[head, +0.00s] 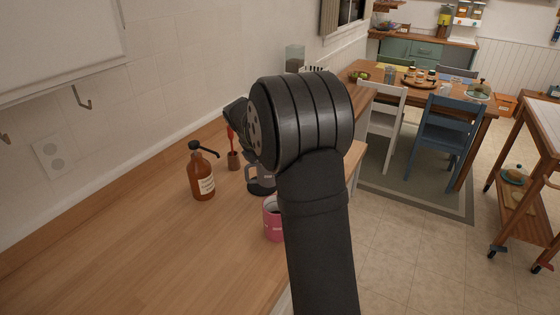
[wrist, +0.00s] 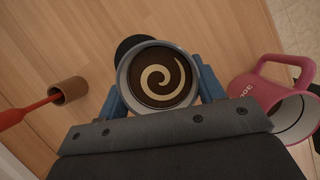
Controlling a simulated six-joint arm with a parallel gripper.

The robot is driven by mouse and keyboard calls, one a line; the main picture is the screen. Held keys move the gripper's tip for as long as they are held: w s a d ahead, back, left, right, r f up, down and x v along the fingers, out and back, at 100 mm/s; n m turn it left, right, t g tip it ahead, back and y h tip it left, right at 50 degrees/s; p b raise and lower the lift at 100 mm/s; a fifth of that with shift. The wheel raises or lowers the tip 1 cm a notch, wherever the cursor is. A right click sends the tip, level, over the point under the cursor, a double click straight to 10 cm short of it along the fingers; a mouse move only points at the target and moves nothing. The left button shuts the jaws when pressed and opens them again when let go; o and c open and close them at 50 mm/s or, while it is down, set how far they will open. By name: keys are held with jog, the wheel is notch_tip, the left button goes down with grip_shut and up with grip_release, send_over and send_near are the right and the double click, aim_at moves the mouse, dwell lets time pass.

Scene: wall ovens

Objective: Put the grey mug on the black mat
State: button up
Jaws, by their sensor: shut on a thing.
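The grey mug (wrist: 124,80), full of dark drink with a pale swirl, sits between the two blue fingers of my gripper (wrist: 163,84) in the wrist view. The fingers are shut on its sides. Part of the round black mat (wrist: 127,45) shows past the mug's upper left rim; the mug covers the rest. In the head view, the grey mug (head: 265,181) shows low beside my arm, over the black mat (head: 257,190). My arm hides much of the mug there. I cannot tell whether its base touches the mat.
A pink mug (head: 271,222) stands close by on the wooden counter (head: 150,250); in the wrist view it is right of my gripper. A brown pump bottle (head: 202,178) and a small brown pot (head: 233,160) with a red utensil stand to the left. The near-left counter is clear.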

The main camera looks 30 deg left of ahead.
jog(key=shift+a+f, duration=0.25)
jog(key=shift+a, duration=0.15)
jog(key=shift+f, duration=1.95)
jog(key=shift+f, duration=0.1)
jog(key=o, duration=1.4)
jog(key=shift+f, duration=0.1)
jog(key=shift+s, duration=0.1)
jog(key=v, duration=1.2)
jog(key=shift+r, duration=0.25)
jog(key=shift+f, duration=0.1)
